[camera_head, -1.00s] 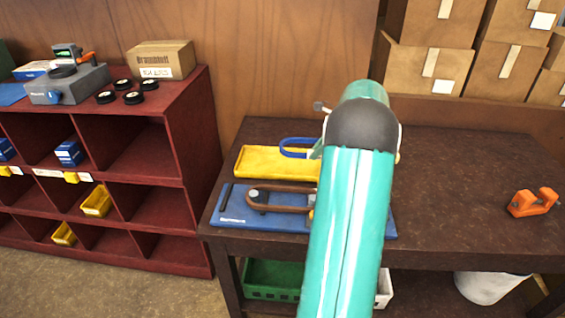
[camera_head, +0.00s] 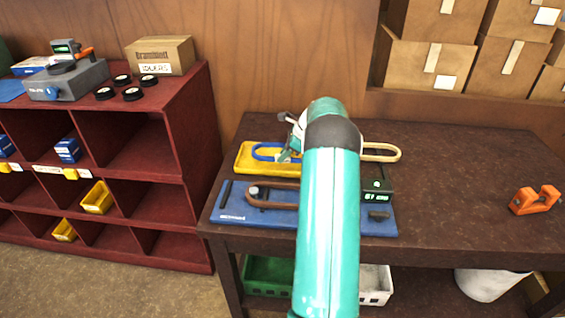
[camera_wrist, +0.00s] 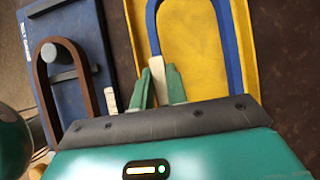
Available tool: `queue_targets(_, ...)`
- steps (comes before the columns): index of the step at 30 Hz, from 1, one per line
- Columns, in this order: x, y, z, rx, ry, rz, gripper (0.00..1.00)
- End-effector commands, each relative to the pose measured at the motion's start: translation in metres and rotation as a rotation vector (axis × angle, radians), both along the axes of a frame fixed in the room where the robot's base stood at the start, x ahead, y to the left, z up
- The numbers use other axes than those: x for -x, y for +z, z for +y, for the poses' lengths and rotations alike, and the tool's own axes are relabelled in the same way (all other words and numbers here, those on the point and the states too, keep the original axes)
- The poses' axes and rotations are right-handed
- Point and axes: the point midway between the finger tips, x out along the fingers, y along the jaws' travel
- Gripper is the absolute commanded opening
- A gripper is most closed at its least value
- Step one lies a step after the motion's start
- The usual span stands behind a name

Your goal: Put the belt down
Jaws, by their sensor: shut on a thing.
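A belt loop, blue at its left end (camera_head: 262,152) and tan at its right end (camera_head: 388,148), lies over a yellow tray (camera_head: 245,163) at the back of the bench. The tan end reaches past the tray's right side. I cannot tell whether the belt touches the tray. My gripper (camera_head: 293,150) is shut on the belt's near side. In the wrist view, the fingers (camera_wrist: 160,92) close where a cream stretch meets the blue loop (camera_wrist: 228,45), above the yellow tray (camera_wrist: 190,35). My arm hides the belt's middle.
A blue measuring board (camera_head: 235,215) in front bears a brown belt (camera_head: 275,187) and a dark display unit (camera_head: 376,196). An orange clamp-like part (camera_head: 535,203) sits at right on the dark bench (camera_head: 450,190). The bench between is clear. A red shelf (camera_head: 185,130) stands left.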

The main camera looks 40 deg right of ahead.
Motion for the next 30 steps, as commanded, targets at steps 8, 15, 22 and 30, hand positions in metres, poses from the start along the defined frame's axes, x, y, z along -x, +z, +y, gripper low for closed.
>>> queue_targets(8,-0.007,-0.036,-0.001,0.001,-0.001,-0.001,0.0)
queue_targets(15,-0.007,-0.037,-0.001,0.002,0.0,-0.001,0.0)
queue_targets(22,-0.006,-0.04,-0.001,0.001,-0.001,-0.001,0.33)
queue_targets(30,-0.006,-0.04,-0.001,0.001,-0.001,-0.001,0.37)
